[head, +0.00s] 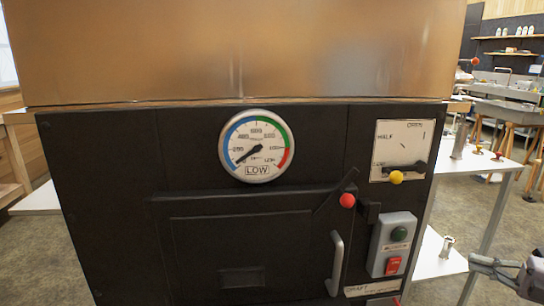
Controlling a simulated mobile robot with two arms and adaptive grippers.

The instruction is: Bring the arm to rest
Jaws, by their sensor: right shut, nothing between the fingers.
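My right gripper (476,263) shows at the lower right edge, with its grey fingers shut and empty. It is to the right of the black evaporator front (110,180) and apart from it. Most of my right arm is out of view. My left gripper is not in view.
The front carries a round gauge (256,146) with its needle at the lower left, a draft lever with a yellow knob (396,178), a red-knobbed latch (347,200), a door handle (335,262) and a grey switch box (392,243). White tables (470,160) stand at right.

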